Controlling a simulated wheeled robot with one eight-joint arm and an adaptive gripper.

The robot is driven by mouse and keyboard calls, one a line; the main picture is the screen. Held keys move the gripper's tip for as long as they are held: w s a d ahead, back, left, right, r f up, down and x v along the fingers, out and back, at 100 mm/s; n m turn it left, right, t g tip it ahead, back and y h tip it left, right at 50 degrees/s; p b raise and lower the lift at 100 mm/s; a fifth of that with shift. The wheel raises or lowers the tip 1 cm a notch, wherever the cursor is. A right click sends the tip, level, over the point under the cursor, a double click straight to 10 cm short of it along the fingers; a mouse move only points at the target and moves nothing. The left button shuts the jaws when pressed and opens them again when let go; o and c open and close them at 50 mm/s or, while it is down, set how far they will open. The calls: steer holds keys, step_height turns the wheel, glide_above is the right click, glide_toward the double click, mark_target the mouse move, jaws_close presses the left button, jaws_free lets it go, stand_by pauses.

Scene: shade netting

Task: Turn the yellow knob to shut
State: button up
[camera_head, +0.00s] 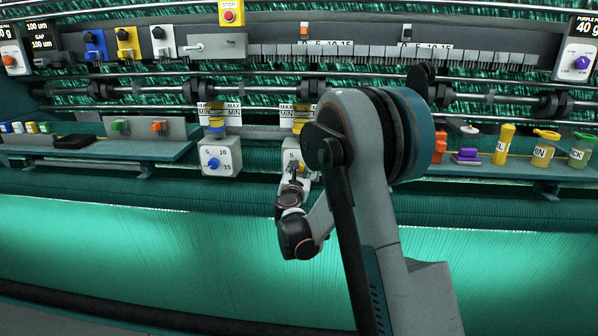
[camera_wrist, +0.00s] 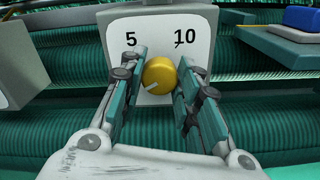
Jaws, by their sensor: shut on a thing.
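The yellow knob (camera_wrist: 160,75) sits on the front of a white dial box (camera_wrist: 203,22) marked 5 and 10. A pale pointer line on the knob points to the lower left in the wrist view. My gripper (camera_wrist: 160,78) has one finger on each side of the knob and is shut on it. In the head view my gripper (camera_head: 293,168) is at the front of the dial box (camera_head: 288,155), below the middle of the machine. There the gripper and arm hide the knob and much of the dial.
A similar dial box with a blue knob (camera_head: 213,164) stands to the left. A shelf (camera_head: 160,152) with small blocks is further left. On the right, a yellow bottle (camera_head: 505,144) and jars stand on another shelf. Green threads (camera_head: 120,240) spread below.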

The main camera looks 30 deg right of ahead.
stand_by(0.4)
steer(key=o, duration=1.1)
steer(key=v, duration=1.2)
